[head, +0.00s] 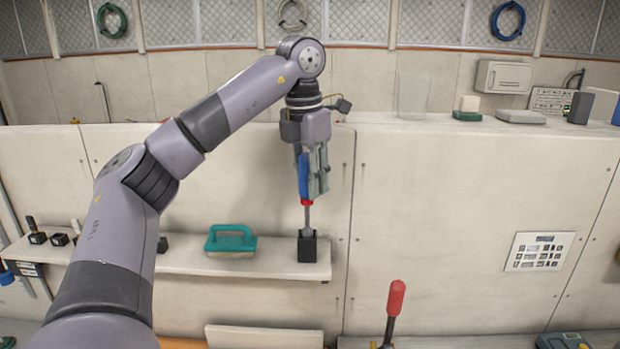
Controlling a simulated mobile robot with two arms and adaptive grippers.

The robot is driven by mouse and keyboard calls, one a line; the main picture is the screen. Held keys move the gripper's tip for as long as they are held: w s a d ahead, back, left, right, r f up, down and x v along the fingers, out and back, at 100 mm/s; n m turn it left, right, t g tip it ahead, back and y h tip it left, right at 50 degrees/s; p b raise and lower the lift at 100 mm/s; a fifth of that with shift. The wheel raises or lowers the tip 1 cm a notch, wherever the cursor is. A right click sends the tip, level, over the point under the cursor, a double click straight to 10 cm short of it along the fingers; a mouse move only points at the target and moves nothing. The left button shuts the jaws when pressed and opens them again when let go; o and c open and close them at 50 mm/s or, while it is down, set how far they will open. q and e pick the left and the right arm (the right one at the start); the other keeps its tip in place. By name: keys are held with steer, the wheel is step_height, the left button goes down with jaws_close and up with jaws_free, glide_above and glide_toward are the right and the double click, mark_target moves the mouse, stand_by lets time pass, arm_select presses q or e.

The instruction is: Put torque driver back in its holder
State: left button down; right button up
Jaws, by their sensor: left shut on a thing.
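My left gripper (313,172) comes down from above, over the right end of a shelf. It is shut on the torque driver (304,178), which has a blue handle with a red collar and a grey shaft. The driver hangs upright, shaft down. A small black holder block (307,247) stands on the shelf directly below, and the shaft's lower end meets its top. I cannot tell how deep the shaft sits in it. The fingers partly hide the handle. My right gripper is not in view.
The shelf (185,262) also bears a teal-handled scrubber (230,240) left of the holder and small black blocks farther left. A lever with a red grip (396,298) rises at the lower right. Several items stand on the ledge above right, including a white-topped sponge (468,105).

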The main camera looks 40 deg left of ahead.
mark_target(306, 155)
arm_select(q)
steer(key=shift+f+b, duration=1.15)
steer(key=shift+f, duration=0.7)
steer(key=c, duration=1.2)
jaws_free()
steer(key=shift+r, duration=0.1)
steer(key=r, duration=0.4)
steer(key=s+r, duration=0.1)
steer(key=r, duration=0.7)
steer(key=shift+s, duration=0.15)
steer(key=shift+d+f, duration=0.1)
steer(key=shift+f, duration=0.05)
